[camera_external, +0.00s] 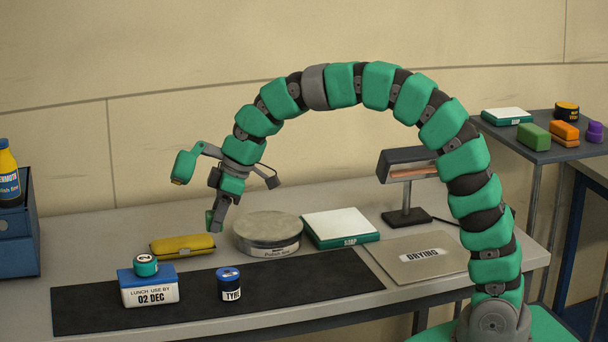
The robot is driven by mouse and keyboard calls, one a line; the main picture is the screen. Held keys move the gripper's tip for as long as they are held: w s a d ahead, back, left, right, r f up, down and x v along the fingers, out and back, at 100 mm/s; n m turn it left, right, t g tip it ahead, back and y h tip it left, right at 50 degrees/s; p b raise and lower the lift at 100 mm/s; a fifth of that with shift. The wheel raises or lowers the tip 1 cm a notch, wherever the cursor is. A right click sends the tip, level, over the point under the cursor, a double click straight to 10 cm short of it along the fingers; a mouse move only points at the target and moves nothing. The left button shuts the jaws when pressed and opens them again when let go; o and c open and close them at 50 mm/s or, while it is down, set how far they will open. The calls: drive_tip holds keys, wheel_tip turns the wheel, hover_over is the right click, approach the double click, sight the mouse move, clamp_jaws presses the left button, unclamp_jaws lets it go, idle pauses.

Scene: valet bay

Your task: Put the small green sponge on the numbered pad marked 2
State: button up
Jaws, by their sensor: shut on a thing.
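My gripper (216,222) hangs from the arm's end, pointing down above the back of the bench, left of the round tin. It is shut on a small, dark green thing at its tip. That thing is too small and too covered by the fingers to identify surely as the small green sponge. A green block (533,137) like a sponge lies on the side table at the far right. A white "2" shows on top of a short teal round piece (146,270), which sits on the blue and white lunch box (150,292). I see no other numbered pad.
A yellow case (182,246), round tin (268,246), white-topped soap box (341,229), lamp (405,216) and drying plate (417,270) stand on the bench. A blue tyre pot (229,288) stands on the black mat (310,276). The mat's right part is clear.

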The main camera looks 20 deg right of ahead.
drive_tip(key=s+a+n, duration=0.2)
drive_tip(key=s+a, duration=0.1)
drive_tip(key=s, duration=0.6)
drive_tip(key=p, duration=0.2)
approach(142, 259)
drive_tip(key=shift+a+f+g, duration=0.2)
drive_tip(key=shift+a+f, duration=0.1)
drive_tip(key=shift+f, duration=0.25)
drive_tip(key=shift+a+f+g, duration=0.2)
drive_tip(key=shift+a+f, duration=0.05)
drive_tip(key=shift+f, duration=0.3)
drive_tip(key=shift+w+a, duration=0.35)
drive_tip(key=shift+a, duration=0.2)
drive_tip(key=shift+w+a+f, duration=0.1)
drive_tip(key=shift+a+f, duration=0.05)
drive_tip(key=shift+f, duration=1.65)
drive_tip(key=shift+f, duration=0.1)
